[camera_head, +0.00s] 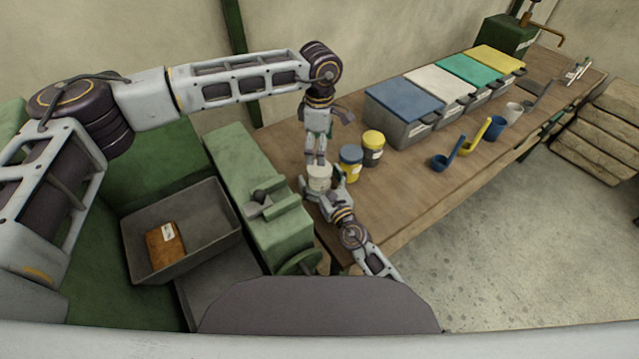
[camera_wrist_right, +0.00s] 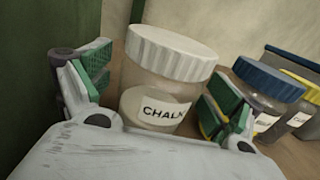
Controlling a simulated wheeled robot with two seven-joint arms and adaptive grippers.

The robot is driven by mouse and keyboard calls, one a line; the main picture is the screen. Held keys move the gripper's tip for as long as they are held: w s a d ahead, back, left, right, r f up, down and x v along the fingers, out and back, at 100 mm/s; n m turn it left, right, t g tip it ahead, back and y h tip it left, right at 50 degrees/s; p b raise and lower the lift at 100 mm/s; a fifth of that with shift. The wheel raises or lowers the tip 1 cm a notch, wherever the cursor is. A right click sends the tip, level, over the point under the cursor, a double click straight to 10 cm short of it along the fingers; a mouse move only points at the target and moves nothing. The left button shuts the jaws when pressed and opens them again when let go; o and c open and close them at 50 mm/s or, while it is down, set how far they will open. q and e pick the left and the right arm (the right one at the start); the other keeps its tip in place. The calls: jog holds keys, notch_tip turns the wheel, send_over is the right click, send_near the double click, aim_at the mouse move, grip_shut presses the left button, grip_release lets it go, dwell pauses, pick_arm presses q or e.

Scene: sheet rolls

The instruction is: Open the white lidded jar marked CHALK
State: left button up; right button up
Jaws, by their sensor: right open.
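The white lidded jar marked CHALK (camera_head: 320,178) stands upright on the wooden bench near its left end. In the right wrist view the jar (camera_wrist_right: 160,85) has its ribbed white lid (camera_wrist_right: 172,52) on and its label faces me. My right gripper (camera_wrist_right: 155,98) is open, with one green-padded finger on each side of the jar; whether either touches cannot be told. The right gripper also shows low beside the jar in the head view (camera_head: 324,192). My left gripper (camera_head: 316,155) points down just above the lid; its jaw opening is too small to judge.
A blue-lidded jar (camera_head: 350,162) and a yellow-lidded jar (camera_head: 373,148) stand close to the right. Lidded bins (camera_head: 405,112) line the back of the bench. A green machine (camera_head: 262,195) adjoins on the left. Scoops and cups (camera_head: 496,127) lie further right; bench front is mostly clear.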

jog(key=c, duration=1.8)
pick_arm(q)
jog(key=shift+f, duration=0.2)
pick_arm(e)
grip_shut()
pick_arm(q)
jog(key=shift+s+d+f, duration=0.2)
jog(key=shift+s+f, duration=0.05)
jog(key=m, duration=0.4)
jog(key=shift+w+r, duration=0.15)
jog(key=shift+r, duration=0.15)
jog(key=m, duration=0.4)
jog(key=shift+w+r+m, duration=0.1)
jog(key=shift+r+m, duration=0.05)
jog(key=shift+m, duration=0.15)
jog(key=m, duration=0.4)
jog(key=shift+a+m, duration=0.15)
jog(key=shift+m, duration=0.15)
jog(key=m, duration=0.4)
jog(key=shift+m, duration=0.4)
